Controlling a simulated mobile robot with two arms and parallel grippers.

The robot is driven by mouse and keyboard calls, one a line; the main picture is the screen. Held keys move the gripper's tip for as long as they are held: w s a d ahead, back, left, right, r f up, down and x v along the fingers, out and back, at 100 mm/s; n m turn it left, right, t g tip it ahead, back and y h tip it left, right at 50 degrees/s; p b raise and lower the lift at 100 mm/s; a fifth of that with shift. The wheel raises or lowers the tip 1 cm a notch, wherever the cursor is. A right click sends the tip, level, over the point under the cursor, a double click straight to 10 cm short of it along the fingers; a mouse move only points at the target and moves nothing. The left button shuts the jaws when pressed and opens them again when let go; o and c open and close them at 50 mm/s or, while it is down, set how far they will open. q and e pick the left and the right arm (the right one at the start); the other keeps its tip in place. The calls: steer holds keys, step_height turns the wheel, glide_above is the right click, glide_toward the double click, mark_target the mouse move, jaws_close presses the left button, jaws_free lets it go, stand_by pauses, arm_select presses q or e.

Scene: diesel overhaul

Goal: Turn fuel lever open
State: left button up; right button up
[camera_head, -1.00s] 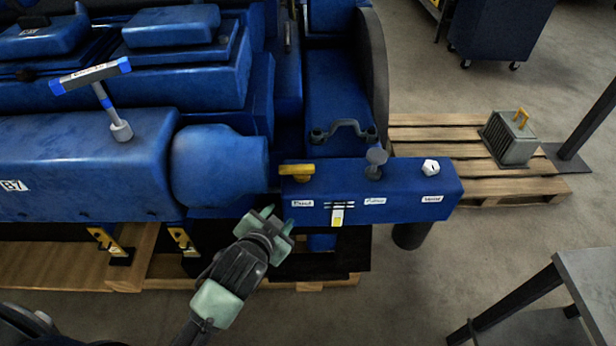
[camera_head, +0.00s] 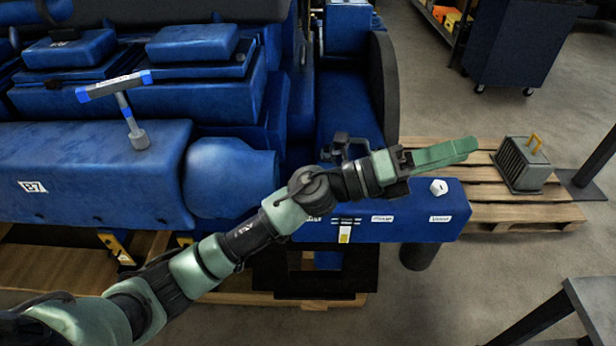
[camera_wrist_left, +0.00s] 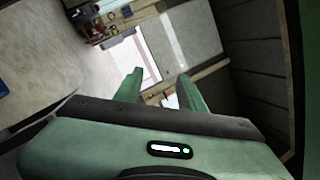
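The blue control box (camera_head: 400,230) juts from the right end of the blue engine. Its front carries small white labels and a yellow-and-white tag (camera_head: 345,234). A white hex knob (camera_head: 438,187) sits on top at the right. The yellow lever at the box's left end and the round knob beside it are hidden behind my left arm. My left gripper (camera_head: 476,148) is raised above the box's right end, pointing right and away from the lever's place. Its fingers stand apart and empty in the left wrist view (camera_wrist_left: 160,88). My right gripper is not in view.
A T-handled tool (camera_head: 126,103) stands on the engine (camera_head: 90,165). A wooden pallet (camera_head: 500,215) holds a grey-green box with a yellow handle (camera_head: 524,165). A dark cabinet (camera_head: 520,45) stands at the back right. A grey table (camera_head: 590,310) is at the lower right. Open floor lies between.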

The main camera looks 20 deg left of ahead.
arm_select(q)
step_height(320, 180, down, 12)
steer(key=a+r+m+g+y, duration=0.1)
steer(key=a+m+g+y, duration=0.1)
steer(key=m+g+y, duration=0.8)
steer(key=w+a+m+y, duration=0.1)
steer(key=w+a+y, duration=0.1)
steer(key=a, duration=0.6)
steer(key=w+a+f+t+y, duration=0.1)
steer(key=w+a+y, duration=0.1)
steer(key=a+y, duration=0.3)
steer(key=w+a+m+t+y, duration=0.1)
steer(key=w+a+y, duration=0.2)
steer(key=a, duration=0.8)
steer(key=shift+f+m, duration=0.25)
steer(key=shift+m, duration=0.05)
step_height(320, 180, down, 7)
steer(key=p, duration=0.2)
steer(key=shift+r+p, duration=0.15)
steer(key=shift+p, duration=0.25)
steer(key=shift+f, duration=0.45)
jaws_close()
